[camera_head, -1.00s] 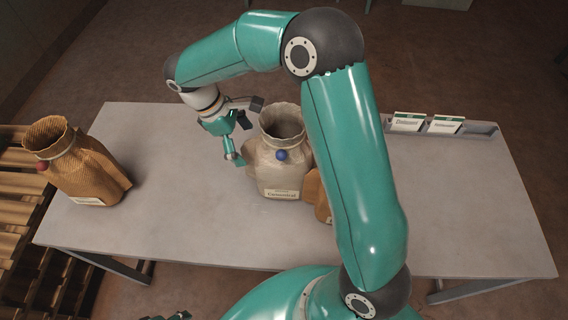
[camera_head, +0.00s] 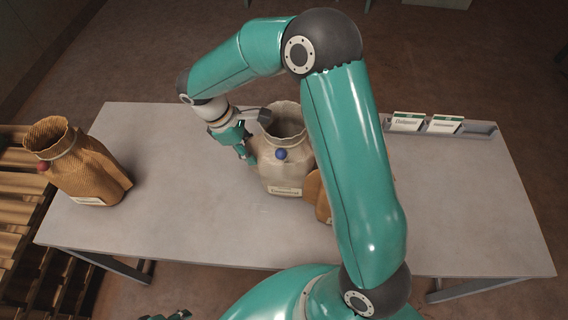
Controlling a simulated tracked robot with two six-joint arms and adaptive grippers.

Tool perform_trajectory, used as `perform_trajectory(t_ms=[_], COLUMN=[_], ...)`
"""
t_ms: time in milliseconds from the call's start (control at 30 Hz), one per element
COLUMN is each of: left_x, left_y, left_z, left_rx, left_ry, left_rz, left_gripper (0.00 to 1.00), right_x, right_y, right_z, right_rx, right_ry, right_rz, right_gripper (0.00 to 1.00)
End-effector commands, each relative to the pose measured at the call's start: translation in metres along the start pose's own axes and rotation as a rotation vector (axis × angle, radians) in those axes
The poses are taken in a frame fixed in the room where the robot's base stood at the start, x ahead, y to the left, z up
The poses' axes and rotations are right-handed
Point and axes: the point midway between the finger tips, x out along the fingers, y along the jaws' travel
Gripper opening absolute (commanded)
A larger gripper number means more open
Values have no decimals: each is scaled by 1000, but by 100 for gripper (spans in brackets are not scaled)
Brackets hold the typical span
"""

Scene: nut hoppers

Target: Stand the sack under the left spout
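A pale sack (camera_head: 283,170) with an open neck, a blue ball and a label stands upright near the middle of the table. A tan sack (camera_head: 85,168) with a red ball stands at the table's left end. A brown sack (camera_head: 316,196) is mostly hidden behind my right arm. My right gripper (camera_head: 259,138) is at the left of the pale sack's neck, its fingers apart, one by the rim and one by the shoulder. I cannot tell whether they touch it. Only a sliver of my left gripper (camera_head: 168,316) shows at the bottom edge. No spout is in view.
The grey table (camera_head: 185,220) is bare between the tan and pale sacks, and on its right part. A grey tray (camera_head: 480,128) at the back right holds two label cards (camera_head: 407,122). A slatted wooden rack (camera_head: 18,205) stands at the left.

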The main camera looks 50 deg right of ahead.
Motion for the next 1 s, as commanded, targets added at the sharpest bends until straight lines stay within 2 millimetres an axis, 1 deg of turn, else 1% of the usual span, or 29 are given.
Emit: perform_trajectory(t_ms=[33,100,667,867,1000], left_x=[0,0,0,0,1], left_y=[0,0,0,0,0], left_z=[0,0,0,0,0], left_rx=[0,0,0,0,0], left_ry=[0,0,0,0,0], left_rz=[0,0,0,0,0], left_gripper=[40,40,40,40,40], right_x=[1,1,0,-10,-25], right_y=[0,0,0,0,0], right_z=[0,0,0,3,9], right_rx=[-1,-1,-2,-1,-2], right_ry=[-2,-2,-1,0,2], right_rz=[-1,-1,0,2,3], right_gripper=[12,0,0,0,0])
